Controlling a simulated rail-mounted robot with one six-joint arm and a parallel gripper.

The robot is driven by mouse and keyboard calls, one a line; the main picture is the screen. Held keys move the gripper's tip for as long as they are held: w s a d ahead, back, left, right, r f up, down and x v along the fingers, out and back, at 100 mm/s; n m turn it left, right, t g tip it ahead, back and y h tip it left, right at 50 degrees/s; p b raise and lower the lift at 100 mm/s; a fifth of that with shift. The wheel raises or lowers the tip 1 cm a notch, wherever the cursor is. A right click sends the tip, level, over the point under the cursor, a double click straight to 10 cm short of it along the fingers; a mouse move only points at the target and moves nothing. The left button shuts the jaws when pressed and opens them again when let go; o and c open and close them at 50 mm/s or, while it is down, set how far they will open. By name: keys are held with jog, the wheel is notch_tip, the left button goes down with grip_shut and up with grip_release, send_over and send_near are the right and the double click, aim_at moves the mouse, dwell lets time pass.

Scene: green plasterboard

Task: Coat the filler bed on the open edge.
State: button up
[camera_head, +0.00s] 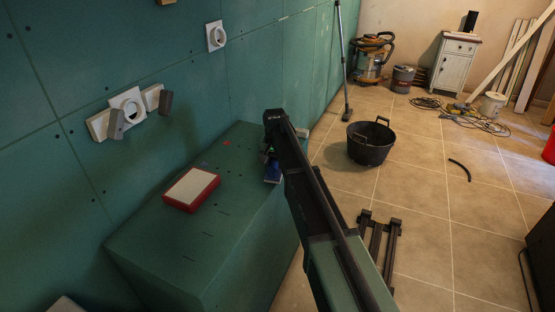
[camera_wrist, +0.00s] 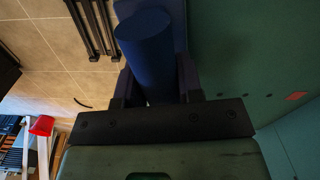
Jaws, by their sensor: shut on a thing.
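My gripper (camera_wrist: 158,88) is shut on a blue cylindrical handle (camera_wrist: 146,38), which fills the space between the fingers in the wrist view. In the head view, part of the blue tool (camera_head: 273,173) shows below my gripper (camera_head: 269,155), beside the right edge of the green boxed-out plasterboard (camera_head: 225,225). The tool's working end is hidden, and I cannot tell whether it touches the board. A red-sided block with a white top (camera_head: 191,188) lies on the box, left of my gripper. I cannot make out a filler bed or any coating on the edge.
Sockets (camera_head: 128,105) and grey-and-white pieces stick out from the green wall (camera_head: 90,60). A black bucket (camera_head: 370,142), a vacuum (camera_head: 371,58) and a white cabinet (camera_head: 453,62) stand on the tiled floor. Dark rails (camera_head: 376,236) lie right of the box.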

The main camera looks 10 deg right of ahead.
aim_at(269, 165)
jog(key=shift+s+a, duration=0.75)
jog(key=shift+s, duration=0.35)
jog(key=shift+s+a, duration=0.75)
jog(key=shift+s, duration=0.3)
notch_tip(269, 165, up, 6)
jog(key=p, duration=0.6)
jog(key=shift+w, duration=0.1)
notch_tip(269, 165, up, 3)
jog(key=p, duration=0.3)
jog(key=shift+r, duration=0.2)
jog(key=shift+f, duration=0.1)
